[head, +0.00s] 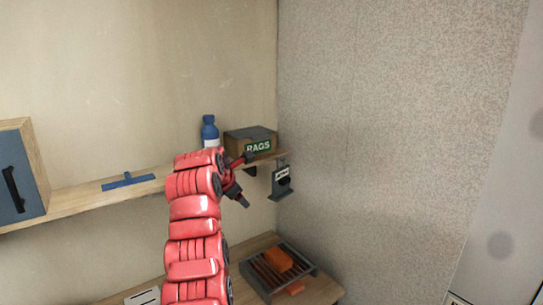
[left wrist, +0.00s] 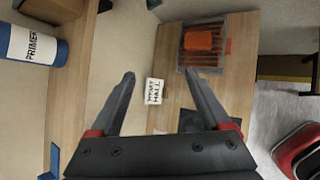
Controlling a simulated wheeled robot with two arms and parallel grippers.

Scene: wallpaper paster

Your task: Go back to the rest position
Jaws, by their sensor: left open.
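My left gripper (head: 243,181) is at the end of the red arm, in front of the shelf edge and just below the rags box. In the left wrist view its two dark fingers (left wrist: 160,75) are spread apart with nothing between them. They point over the lower bench (left wrist: 178,95), where a small white lettered card (left wrist: 155,91) shows beyond the gap. My right gripper is in neither view.
Below, a slatted tray (head: 251,275) holds an orange block (head: 278,260).

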